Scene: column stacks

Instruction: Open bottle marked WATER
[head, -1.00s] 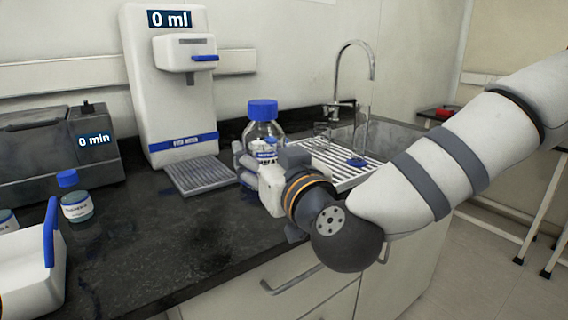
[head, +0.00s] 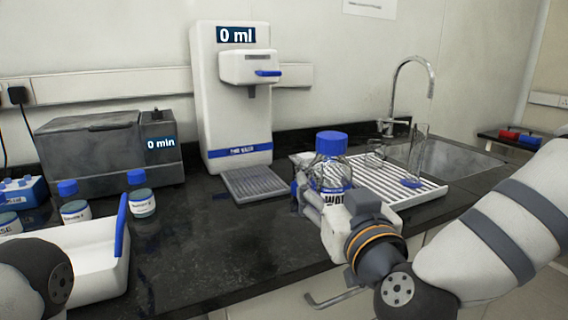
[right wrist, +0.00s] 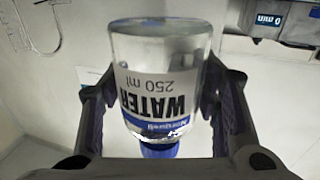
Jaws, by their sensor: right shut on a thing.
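The WATER bottle (head: 331,168) is clear glass with a blue cap (head: 331,141) and a white and blue label; the cap is on. It stands upright in the head view, in front of the white drying rack. My right gripper (head: 322,194) is shut on the bottle's body. In the right wrist view the bottle (right wrist: 160,85) appears upside down between both fingers, its label reading WATER 250 ml. I cannot tell whether its base touches the counter. Part of my left arm shows at the lower left; its gripper is out of view.
A white dispenser (head: 215,110) reading 0 ml has a grey drip tray (head: 253,184). A grey machine (head: 95,155) reading 0 min stands left. Small blue-capped bottles (head: 141,196) and a white tray (head: 90,258) are at left. The rack (head: 425,188), tap and sink are right. The middle counter is clear.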

